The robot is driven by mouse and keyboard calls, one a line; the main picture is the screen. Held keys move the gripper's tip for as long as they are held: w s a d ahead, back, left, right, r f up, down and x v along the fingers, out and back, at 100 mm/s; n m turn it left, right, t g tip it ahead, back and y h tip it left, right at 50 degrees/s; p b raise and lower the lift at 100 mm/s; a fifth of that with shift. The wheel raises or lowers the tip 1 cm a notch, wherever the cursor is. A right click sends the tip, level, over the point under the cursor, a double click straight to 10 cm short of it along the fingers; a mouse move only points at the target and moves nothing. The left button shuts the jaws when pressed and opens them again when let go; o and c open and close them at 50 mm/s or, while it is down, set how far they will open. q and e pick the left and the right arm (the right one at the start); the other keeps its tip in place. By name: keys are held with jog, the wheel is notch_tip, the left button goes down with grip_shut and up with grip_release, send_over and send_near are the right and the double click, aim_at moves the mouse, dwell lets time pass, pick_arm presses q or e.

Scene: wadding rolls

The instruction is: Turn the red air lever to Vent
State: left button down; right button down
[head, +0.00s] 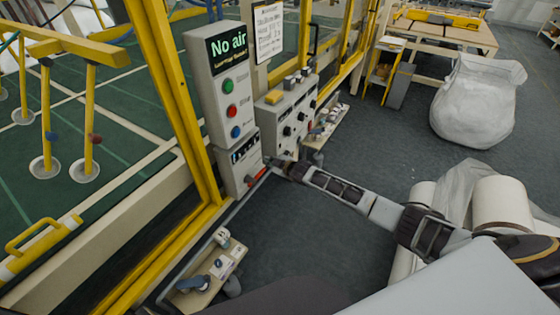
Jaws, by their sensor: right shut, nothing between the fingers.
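The red air lever (257,176) is on the lower front of a grey control box (238,165) fixed to the yellow frame. It points to the right and slightly up. My right arm reaches in from the lower right, and its gripper (271,165) is shut and empty at the lever's right end. I cannot tell whether the fingers touch the lever. The lever's position labels are too small to read. The display (228,47) above reads "No air" in green. My left gripper is out of view.
Green, red and blue buttons (232,111) sit above the lever box. A second panel with black knobs (288,115) stands just behind my gripper. White wadding rolls (502,205) lie at the right, near my arm. A small shelf (215,270) stands below. The dark floor between is clear.

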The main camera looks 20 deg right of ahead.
jog(key=s+d+r, duration=0.2)
jog(key=s+r, duration=0.1)
jog(key=shift+s+d, duration=0.3)
jog(key=shift+d, duration=0.05)
dwell(0.8)
